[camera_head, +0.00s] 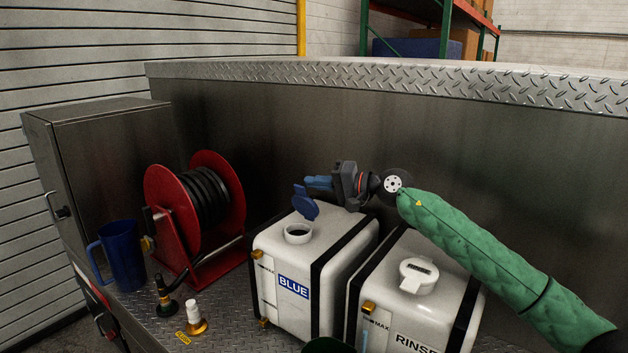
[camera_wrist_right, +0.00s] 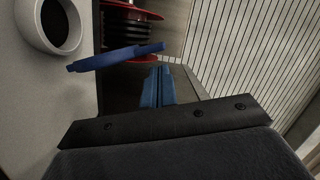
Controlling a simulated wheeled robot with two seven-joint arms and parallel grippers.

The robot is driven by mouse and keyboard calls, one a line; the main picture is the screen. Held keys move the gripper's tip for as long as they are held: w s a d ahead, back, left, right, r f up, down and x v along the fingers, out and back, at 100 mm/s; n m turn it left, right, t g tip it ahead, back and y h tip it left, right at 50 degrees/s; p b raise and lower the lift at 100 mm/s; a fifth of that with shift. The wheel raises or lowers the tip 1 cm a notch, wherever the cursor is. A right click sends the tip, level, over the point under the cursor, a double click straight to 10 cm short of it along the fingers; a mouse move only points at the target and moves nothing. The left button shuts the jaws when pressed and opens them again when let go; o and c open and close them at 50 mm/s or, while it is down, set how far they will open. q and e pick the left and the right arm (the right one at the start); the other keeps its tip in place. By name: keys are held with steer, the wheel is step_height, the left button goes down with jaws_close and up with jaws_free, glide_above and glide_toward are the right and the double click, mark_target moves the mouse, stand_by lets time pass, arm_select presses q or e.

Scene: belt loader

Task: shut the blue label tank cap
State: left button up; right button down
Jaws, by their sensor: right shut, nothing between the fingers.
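The tank with the blue label (camera_head: 293,286) is white with black straps. Its round filler neck (camera_head: 298,233) on top is open and also shows in the right wrist view (camera_wrist_right: 62,22). Its blue cap (camera_head: 305,203) stands raised behind the neck; in the right wrist view the cap (camera_wrist_right: 115,56) is seen nearly edge-on. My right gripper (camera_head: 308,183) is above the tank top, its blue fingers shut and empty, just behind the raised cap. In the right wrist view the fingertips (camera_wrist_right: 158,70) are close to the cap; I cannot tell whether they touch. My left gripper is not in view.
The rinse tank (camera_head: 418,310) stands right of the blue one, its white cap (camera_head: 418,273) shut. A red hose reel (camera_head: 180,222), a blue jug (camera_head: 122,256) and small fittings (camera_head: 194,318) stand to the left. A metal wall (camera_head: 300,140) rises behind.

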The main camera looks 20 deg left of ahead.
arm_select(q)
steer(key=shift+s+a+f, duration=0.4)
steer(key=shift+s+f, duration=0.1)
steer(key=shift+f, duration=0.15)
arm_select(e)
steer(key=shift+s+a+f, duration=0.15)
steer(key=shift+s+f, duration=0.05)
steer(key=shift+s, duration=0.3)
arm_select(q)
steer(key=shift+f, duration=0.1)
arm_select(e)
steer(key=shift+a+f, duration=0.1)
